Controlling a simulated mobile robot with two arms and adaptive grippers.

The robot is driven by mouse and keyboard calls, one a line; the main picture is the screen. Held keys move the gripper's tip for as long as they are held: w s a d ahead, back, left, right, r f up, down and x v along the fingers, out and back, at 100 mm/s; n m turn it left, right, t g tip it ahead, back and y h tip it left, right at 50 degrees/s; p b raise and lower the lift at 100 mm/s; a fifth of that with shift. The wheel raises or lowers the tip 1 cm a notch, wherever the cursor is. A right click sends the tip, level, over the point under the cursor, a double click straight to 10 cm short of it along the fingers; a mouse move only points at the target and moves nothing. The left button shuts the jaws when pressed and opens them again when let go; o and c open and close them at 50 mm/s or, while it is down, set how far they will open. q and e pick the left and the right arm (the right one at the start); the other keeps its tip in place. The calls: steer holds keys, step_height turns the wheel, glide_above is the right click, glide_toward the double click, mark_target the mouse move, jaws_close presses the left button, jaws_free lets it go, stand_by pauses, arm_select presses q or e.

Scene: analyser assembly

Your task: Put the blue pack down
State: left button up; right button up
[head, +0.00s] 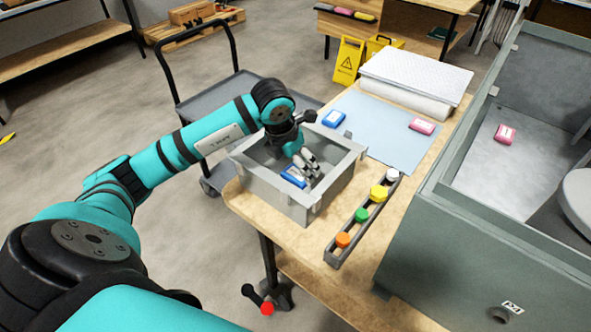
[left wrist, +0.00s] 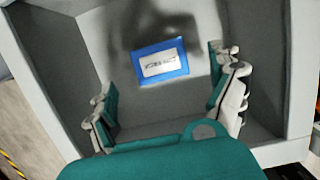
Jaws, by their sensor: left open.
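A blue pack (head: 294,176) with a white label lies inside the grey open box (head: 283,198) at the table's left end. It also shows in the left wrist view (left wrist: 160,60), flat on the box floor. My left gripper (head: 311,163) reaches down into the box from above, just beside the pack in the head view. In the left wrist view its fingers (left wrist: 165,100) are spread wide, with the pack beyond and between them, not gripped. A second blue pack (head: 333,118) lies on the pale blue mat. My right gripper is not in view.
A pink pack (head: 422,126) lies on the mat (head: 375,128). A rack (head: 336,258) with orange, green and yellow caps stands right of the box. The large grey analyser housing (head: 480,215) at right holds another pink pack (head: 504,134). A cart (head: 225,92) stands behind.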

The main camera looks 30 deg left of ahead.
arm_select(q)
steer(key=v, duration=0.8)
steer(key=shift+s, duration=0.1)
